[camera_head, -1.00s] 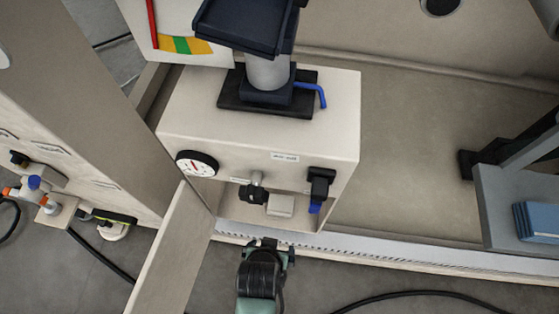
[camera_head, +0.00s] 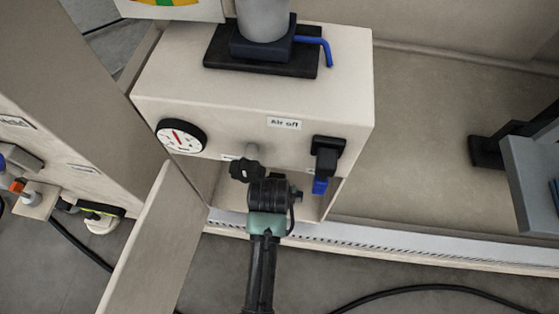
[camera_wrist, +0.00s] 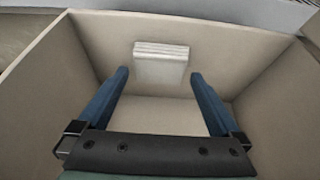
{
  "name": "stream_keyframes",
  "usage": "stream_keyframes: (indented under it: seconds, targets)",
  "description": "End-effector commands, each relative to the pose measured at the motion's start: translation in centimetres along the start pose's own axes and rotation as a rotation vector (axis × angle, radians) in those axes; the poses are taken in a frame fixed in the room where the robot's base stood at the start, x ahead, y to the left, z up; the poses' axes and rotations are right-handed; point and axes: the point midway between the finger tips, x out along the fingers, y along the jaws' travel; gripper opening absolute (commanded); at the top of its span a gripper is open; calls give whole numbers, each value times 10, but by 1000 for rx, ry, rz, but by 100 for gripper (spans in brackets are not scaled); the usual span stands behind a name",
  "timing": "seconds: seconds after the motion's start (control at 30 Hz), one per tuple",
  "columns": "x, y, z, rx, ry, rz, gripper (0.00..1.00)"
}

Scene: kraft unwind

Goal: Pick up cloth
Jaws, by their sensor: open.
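The cloth (camera_wrist: 161,63) is a pale, folded, layered stack inside an open beige compartment, seen in the wrist view near the back wall. My gripper (camera_wrist: 157,82) is open, with its two blue fingers reaching into the compartment. The cloth lies ahead of the fingertips and roughly centred between them. I see no contact. In the head view my gripper (camera_head: 272,183) is at the mouth of the compartment under the beige box (camera_head: 245,105), and the cloth is hidden behind it.
The compartment walls (camera_wrist: 70,60) stand close on both sides of the fingers. A black knob (camera_head: 246,170) and a black-and-blue valve handle (camera_head: 325,165) project above the opening. A round gauge (camera_head: 181,136) sits at left. An open door panel (camera_head: 150,245) stands left of my arm.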

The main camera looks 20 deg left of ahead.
Motion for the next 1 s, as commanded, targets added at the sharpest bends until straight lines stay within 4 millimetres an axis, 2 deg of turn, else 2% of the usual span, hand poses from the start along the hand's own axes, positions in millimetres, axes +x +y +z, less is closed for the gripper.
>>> stream_keyframes:
  seconds: [0.03,0.13,0.47,0.8,1.0]
  targets:
    - [12,0,2,0,0,0,100]
    - [20,0,1,0,1,0,100]
    - [21,0,0,0,1,1,98]
    - [21,0,0,1,1,1,37]
    - [21,0,0,1,1,1,35]
